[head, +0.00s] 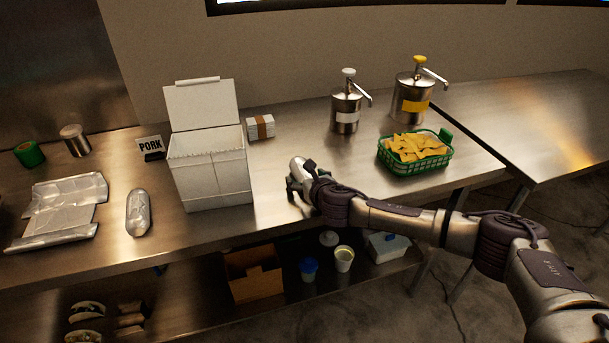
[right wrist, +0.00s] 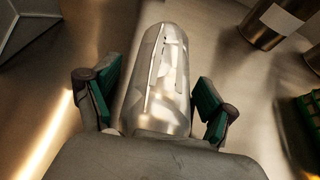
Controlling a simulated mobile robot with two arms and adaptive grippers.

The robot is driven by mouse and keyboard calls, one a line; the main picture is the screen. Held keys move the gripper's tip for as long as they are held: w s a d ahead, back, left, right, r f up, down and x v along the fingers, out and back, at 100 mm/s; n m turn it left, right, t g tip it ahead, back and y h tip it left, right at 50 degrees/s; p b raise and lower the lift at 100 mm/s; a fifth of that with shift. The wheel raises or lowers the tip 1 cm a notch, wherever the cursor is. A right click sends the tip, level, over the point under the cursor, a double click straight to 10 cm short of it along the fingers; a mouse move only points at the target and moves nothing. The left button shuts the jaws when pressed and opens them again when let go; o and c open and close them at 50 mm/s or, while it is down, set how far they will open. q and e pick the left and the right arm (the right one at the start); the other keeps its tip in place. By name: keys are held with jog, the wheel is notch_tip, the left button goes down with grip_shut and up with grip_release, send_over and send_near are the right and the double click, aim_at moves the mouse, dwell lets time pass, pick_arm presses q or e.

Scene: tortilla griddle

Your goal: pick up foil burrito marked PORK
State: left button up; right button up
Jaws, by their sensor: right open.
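A foil burrito (right wrist: 155,85) lies on the steel counter between the two fingers of my right gripper (right wrist: 158,98) in the right wrist view. The fingers are open, with a gap at each side of the foil. In the head view this burrito (head: 296,164) is partly hidden by my right gripper (head: 303,182). No lettering on it is readable. A second foil burrito (head: 138,212) lies at the left, near the foil sheets. A small sign reading PORK (head: 150,144) stands behind it, beside the white box. My left gripper is not in view.
An open white box (head: 212,178) stands left of my right gripper. A green basket of chips (head: 415,170), pump dispensers (head: 346,110) (head: 412,100) and banded paper (head: 260,128) stand around. Foil sheets (head: 65,205) lie at the left. The counter's front edge is close to the gripper.

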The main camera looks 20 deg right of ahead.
jog(key=shift+s, duration=0.1)
jog(key=shift+c, duration=1)
jog(key=c, duration=1.2)
jog(key=shift+r, duration=0.15)
